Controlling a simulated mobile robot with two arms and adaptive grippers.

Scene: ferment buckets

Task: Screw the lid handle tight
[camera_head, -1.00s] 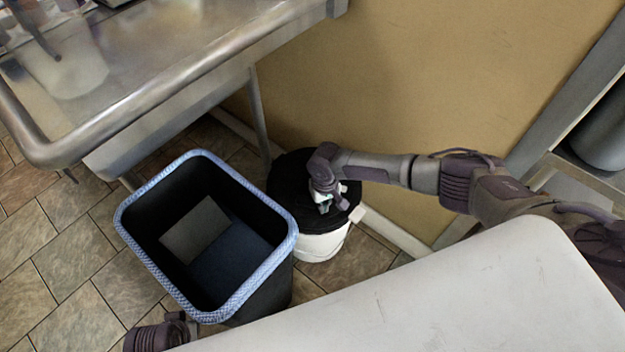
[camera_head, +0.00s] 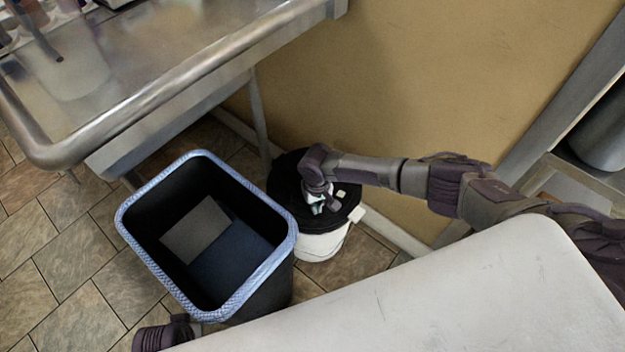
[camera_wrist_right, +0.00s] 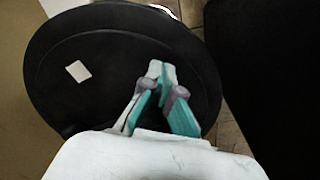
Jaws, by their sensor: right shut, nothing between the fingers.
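The white bucket (camera_head: 322,244) stands on the floor by the wall under its round black lid (camera_head: 287,183). The lid also fills much of the right wrist view (camera_wrist_right: 62,108), with a small pale square (camera_wrist_right: 78,71) on it. My right gripper (camera_head: 318,208) is over the lid, pointing down. In the right wrist view its teal and grey fingertips (camera_wrist_right: 161,72) are together with nothing between them. I cannot make out a separate lid handle; the pale square could be a label or a part of it. Only a piece of my left arm shows at the bottom, with no gripper visible.
A dark bin with a blue rim (camera_head: 128,209) stands close left of the bucket. A metal sink counter (camera_head: 150,105) is at the upper left. The tan wall (camera_head: 420,80) is behind. Tiled floor (camera_head: 50,270) is open at the left.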

